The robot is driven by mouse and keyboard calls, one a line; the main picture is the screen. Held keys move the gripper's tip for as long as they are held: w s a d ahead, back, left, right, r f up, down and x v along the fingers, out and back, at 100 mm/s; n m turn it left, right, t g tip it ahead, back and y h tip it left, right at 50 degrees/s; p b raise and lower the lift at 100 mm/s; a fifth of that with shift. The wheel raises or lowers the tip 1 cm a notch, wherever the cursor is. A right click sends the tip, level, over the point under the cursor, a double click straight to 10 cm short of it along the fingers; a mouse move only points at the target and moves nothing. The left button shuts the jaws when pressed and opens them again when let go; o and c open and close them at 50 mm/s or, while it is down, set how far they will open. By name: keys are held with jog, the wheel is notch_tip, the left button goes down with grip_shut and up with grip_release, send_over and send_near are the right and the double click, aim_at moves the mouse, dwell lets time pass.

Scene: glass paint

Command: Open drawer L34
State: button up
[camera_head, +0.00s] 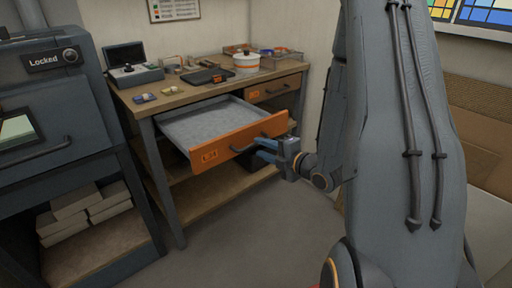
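The drawer with the orange front labelled L34 (209,156) is pulled well out of the wooden-topped desk. Its grey inside (215,121) shows and looks empty. A dark handle (243,147) is on its front. My gripper (263,149) is at the right part of this front, close by the handle's right end. Its two blue fingers point left toward the handle. I cannot tell whether they are closed on the handle or just beside it.
The desk top (153,104) holds a white tub (246,63), a device (134,75) and small items. A grey cabinet marked Locked (52,60) stands at left. The floor (225,230) in front is clear.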

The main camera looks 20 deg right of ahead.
jog(key=shift+v, duration=1.4)
jog(key=shift+f, duration=0.1)
jog(key=s+a+r+m+g+h+p, duration=0.1)
jog(key=s+a+m+g, duration=0.4)
jog(key=s+m, duration=0.6)
jog(key=s+a+r+m+g+h+p, duration=0.2)
jog(key=s+a+m+g, duration=0.4)
jog(key=s+m+g, duration=0.3)
notch_tip(320, 180, up, 2)
jog(key=shift+s+a+r+m+g+h, duration=0.15)
jog(key=shift+s+m+g+h, duration=0.25)
jog(key=shift+s+m+h, duration=0.5)
